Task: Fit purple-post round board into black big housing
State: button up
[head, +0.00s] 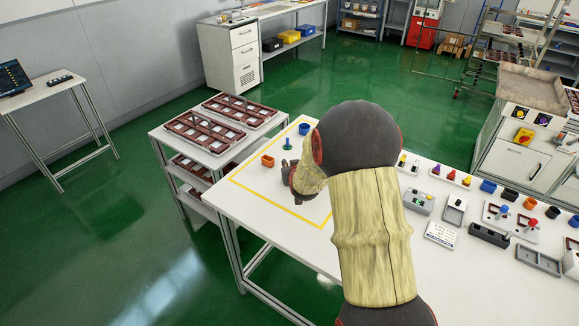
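My gripper (289,170) is low over the left part of the white worktable, inside the yellow-outlined area. It is small, dark and partly covered by my wrist, so I cannot see whether its fingers hold anything. No purple-post round board can be made out with certainty. Two black cup-like housings, one (510,194) left of the other (552,211), stand at the table's far right edge. I cannot tell which is the big one.
Inside the yellow outline are an orange housing (267,160), a blue housing (304,128) and a green-and-blue post part (287,145). Fixtures and a grey box (419,202) crowd the table's right side. A tray cart (203,147) stands at the left.

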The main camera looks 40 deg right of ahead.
jog(key=o, duration=0.4)
dwell(0.4)
notch_tip(320, 180, up, 7)
jog(key=p, duration=0.3)
jog(key=shift+r, duration=0.1)
dwell(0.5)
